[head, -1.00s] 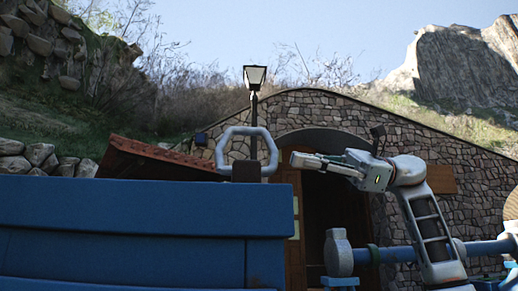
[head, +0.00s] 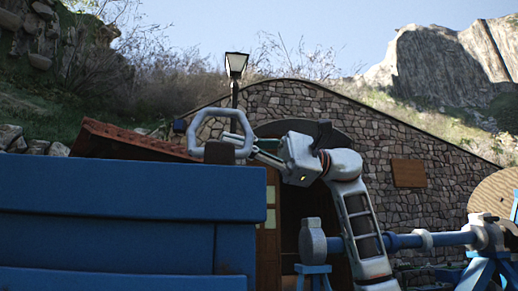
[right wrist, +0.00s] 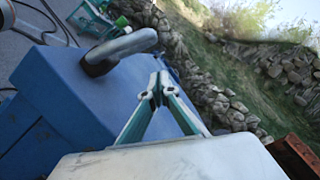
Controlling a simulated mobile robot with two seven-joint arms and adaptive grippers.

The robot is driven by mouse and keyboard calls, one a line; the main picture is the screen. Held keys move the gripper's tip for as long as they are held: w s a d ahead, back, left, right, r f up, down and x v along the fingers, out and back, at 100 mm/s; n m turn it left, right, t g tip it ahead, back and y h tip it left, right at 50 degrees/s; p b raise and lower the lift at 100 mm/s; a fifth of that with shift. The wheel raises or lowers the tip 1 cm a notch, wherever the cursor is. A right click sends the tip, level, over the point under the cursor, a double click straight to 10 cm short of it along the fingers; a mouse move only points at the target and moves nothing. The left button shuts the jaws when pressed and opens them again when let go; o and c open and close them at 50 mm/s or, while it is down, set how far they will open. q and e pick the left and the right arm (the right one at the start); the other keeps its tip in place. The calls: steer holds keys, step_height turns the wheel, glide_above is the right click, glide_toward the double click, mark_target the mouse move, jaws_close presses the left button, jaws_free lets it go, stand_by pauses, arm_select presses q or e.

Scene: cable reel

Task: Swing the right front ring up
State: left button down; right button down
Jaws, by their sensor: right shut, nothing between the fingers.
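The grey ring (head: 222,112) stands up above the near corner of the blue box (head: 120,190), held at its foot in a dark brown mount (head: 220,152). In the right wrist view the ring (right wrist: 130,43) shows as a thick grey bar rising from its mount on the box top. My right gripper (head: 258,153) reaches in from the right, close to the ring's right side; its tips are partly hidden. In the right wrist view its fingertips (right wrist: 158,84) meet with nothing between them, beside the ring. Contact with the ring cannot be told. My left gripper is out of view.
A blue shaft (head: 400,241) on blue stands (head: 488,268) lies at the right, with part of a wooden reel (head: 493,193) behind. A stone building (head: 380,140) and a lamp post (head: 236,65) are in the background. A red-brown tiled roof (head: 130,140) shows behind the box.

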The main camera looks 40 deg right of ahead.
mark_target(218, 116)
steer(key=s, duration=0.1)
steer(key=s+a+r, duration=0.1)
steer(key=s+a, duration=0.1)
steer(key=shift+r, duration=0.35)
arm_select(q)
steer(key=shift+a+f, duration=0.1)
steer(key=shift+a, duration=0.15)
arm_select(e)
steer(key=shift+a, duration=0.1)
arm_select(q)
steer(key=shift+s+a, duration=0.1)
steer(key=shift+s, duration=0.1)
arm_select(e)
steer(key=shift+s+a+r+n, duration=0.35)
steer(key=shift+s+n, duration=0.15)
steer(key=shift+s, duration=0.1)
steer(key=shift+w, duration=0.1)
